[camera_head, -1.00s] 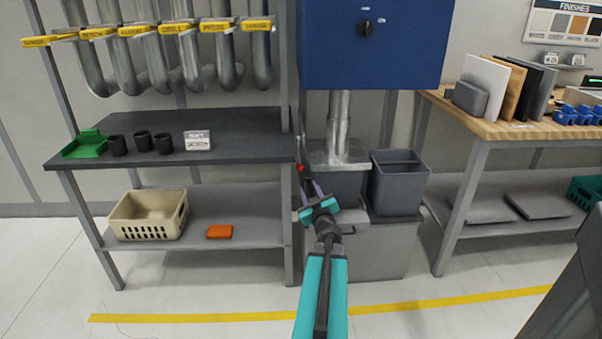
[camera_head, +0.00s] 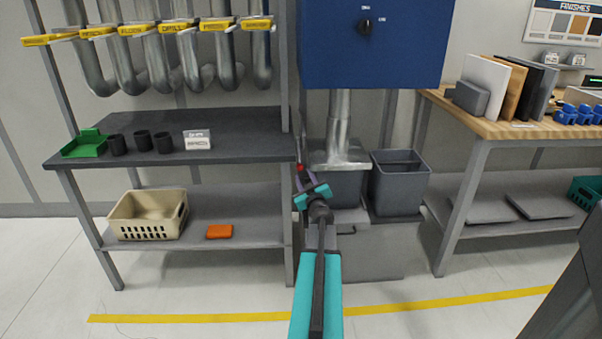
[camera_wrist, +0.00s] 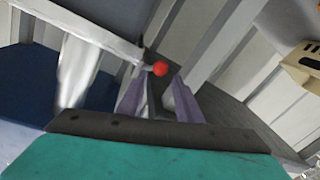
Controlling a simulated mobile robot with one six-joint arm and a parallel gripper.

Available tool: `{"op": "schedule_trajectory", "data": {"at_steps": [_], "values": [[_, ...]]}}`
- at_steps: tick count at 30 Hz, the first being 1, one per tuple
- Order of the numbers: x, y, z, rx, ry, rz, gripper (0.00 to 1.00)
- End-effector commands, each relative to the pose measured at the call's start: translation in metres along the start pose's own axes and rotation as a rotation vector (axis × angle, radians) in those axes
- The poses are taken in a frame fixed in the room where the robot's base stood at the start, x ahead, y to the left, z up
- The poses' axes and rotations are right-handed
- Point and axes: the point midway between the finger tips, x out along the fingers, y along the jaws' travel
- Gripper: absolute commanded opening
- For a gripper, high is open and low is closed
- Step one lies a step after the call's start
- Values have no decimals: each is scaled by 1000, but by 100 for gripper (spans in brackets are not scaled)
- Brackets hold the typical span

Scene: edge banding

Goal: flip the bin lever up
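The bin lever shows as a small red ball knob (camera_head: 299,167) beside the shelf post, left of the metal hood. My gripper (camera_head: 304,180) is just below the knob in the head view. In the wrist view its two purple fingers (camera_wrist: 156,92) stand apart with nothing held between them. I cannot tell whether a finger touches the lever. A grey bin (camera_head: 347,190) stands under the hood, partly hidden by my gripper.
A blue cabinet (camera_head: 370,45) with a black dial hangs above the hood (camera_head: 340,153). A second grey bin (camera_head: 398,190) stands to the right. The dark shelf table (camera_head: 235,135) and its upright post are close on the left. A wooden workbench (camera_head: 490,130) stands at right.

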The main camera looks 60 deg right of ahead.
Motion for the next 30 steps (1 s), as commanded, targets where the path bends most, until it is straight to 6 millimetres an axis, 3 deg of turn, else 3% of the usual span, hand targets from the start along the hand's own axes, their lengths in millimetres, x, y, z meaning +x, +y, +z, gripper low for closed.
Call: {"op": "schedule_trajectory", "data": {"at_steps": [15, 30], "values": [[47, 0, 0, 0, 1, -1, 32], [57, 0, 0, 0, 0, 0, 32]]}}
